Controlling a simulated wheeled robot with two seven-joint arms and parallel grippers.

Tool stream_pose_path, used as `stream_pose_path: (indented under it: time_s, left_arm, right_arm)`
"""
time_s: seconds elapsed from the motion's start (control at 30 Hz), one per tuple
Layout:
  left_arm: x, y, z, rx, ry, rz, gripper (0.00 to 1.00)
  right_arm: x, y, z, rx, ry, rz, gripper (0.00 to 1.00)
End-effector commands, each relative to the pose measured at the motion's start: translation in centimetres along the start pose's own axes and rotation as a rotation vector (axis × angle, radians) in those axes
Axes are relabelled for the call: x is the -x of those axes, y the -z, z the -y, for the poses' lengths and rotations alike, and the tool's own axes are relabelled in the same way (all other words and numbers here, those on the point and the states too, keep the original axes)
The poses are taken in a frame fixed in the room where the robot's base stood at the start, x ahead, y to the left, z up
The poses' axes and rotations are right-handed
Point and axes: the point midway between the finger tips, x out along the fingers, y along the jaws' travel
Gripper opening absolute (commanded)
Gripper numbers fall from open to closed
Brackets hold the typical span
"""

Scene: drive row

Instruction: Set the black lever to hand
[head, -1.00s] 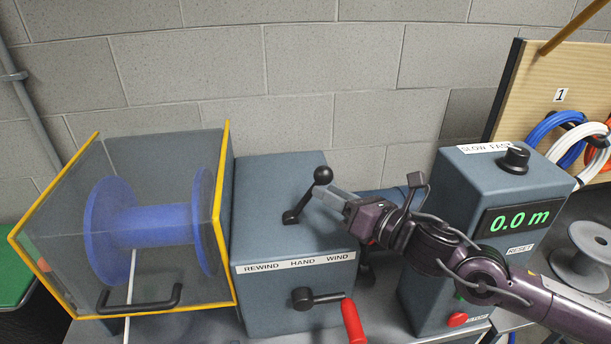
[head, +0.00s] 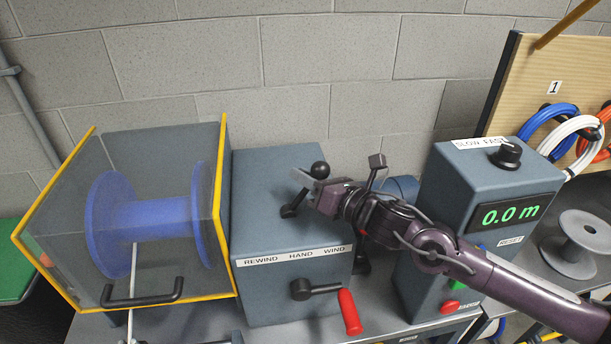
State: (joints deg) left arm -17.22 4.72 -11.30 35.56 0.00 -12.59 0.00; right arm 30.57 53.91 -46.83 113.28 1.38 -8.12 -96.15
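The black lever (head: 289,211) stands on top of the blue-grey drive box (head: 255,185). Its ball knob (head: 320,170) is up and to the right of its pivot, leaning towards the back. A label strip (head: 292,256) reading REWIND, HAND, WIND runs along the box's front top edge. My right gripper (head: 301,179) is at the lever, its pale fingers crossing the shaft just below and left of the knob. They hide part of the shaft. I cannot tell whether they grip it or only touch it. My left gripper is out of view.
A guarded blue reel (head: 140,222) with a yellow-edged cover stands on the left. A red-handled crank (head: 349,312) sticks out of the box front. The counter box (head: 450,220), reading 0.0 m, stands to the right under my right forearm.

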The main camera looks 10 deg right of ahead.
Motion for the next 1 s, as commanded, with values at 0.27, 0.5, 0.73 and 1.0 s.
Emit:
stream_pose_path:
  time_s: [0.27, 0.5, 0.73, 1.0]
  left_arm:
    - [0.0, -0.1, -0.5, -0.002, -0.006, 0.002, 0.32]
    - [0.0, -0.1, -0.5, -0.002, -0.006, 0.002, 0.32]
    - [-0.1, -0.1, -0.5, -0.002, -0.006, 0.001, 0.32]
    - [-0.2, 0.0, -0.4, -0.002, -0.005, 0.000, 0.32]
  right_arm:
    - [0.0, -0.1, 0.0, 0.000, 0.000, 0.002, 0.00]
    - [-0.1, -0.2, -0.2, 0.022, 0.007, -0.011, 0.00]
    - [-0.8, -0.4, -1.2, 0.115, 0.036, -0.073, 0.00]
    - [-1.8, -0.1, -2.6, 0.268, 0.089, -0.180, 0.00]
